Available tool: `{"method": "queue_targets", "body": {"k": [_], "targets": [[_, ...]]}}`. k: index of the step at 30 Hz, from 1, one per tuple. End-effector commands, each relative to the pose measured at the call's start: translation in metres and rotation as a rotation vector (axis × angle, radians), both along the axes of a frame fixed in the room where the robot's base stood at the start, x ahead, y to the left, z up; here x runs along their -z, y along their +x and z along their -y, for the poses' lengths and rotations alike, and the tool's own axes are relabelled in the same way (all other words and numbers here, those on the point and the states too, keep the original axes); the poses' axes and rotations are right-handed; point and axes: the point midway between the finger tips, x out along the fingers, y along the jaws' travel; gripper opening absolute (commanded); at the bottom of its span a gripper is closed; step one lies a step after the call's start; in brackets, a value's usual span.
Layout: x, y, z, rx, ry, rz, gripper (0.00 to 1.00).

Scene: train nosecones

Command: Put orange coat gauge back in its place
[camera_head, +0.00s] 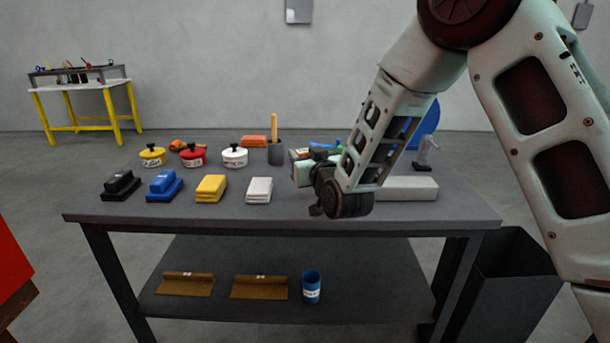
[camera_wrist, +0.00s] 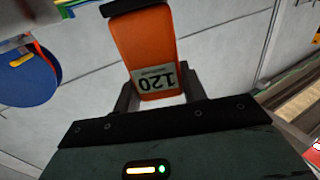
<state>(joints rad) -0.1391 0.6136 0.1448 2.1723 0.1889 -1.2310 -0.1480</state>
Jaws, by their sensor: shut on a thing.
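The orange coat gauge (camera_wrist: 146,55) fills the space between my fingers in the wrist view. It has an orange body, a black end at the top and a pale display reading 120, upside down in this view. My gripper (camera_wrist: 157,92) is shut on it, one finger on each side. In the head view my gripper (camera_head: 303,172) hangs above the right half of the grey table (camera_head: 300,215); the gauge cannot be made out clearly there.
Yellow, red and white lidded pots, coloured blocks and folded cloths stand on the table's left half. A dark cup (camera_head: 275,155) with a wooden handle stands behind. A light grey slab (camera_head: 408,188) lies to the right. A black bin (camera_head: 510,285) stands beside the table.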

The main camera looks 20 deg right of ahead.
Motion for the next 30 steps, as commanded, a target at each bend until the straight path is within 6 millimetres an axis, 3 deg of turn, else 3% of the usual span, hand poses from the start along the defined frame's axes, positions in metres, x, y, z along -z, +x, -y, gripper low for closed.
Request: {"method": "queue_targets", "body": {"k": [9, 22, 23, 24, 30], "targets": [[0.040, 0.000, 0.000, 0.001, 0.000, -0.001, 0.11], [0.046, 0.000, 0.000, 0.001, 0.000, 0.001, 0.11], [0.045, 0.000, 0.000, 0.001, 0.000, 0.000, 0.50], [0.045, 0.000, 0.000, 0.001, 0.000, 0.000, 0.61], [0.045, 0.000, 0.000, 0.001, 0.000, 0.000, 0.63]]}}
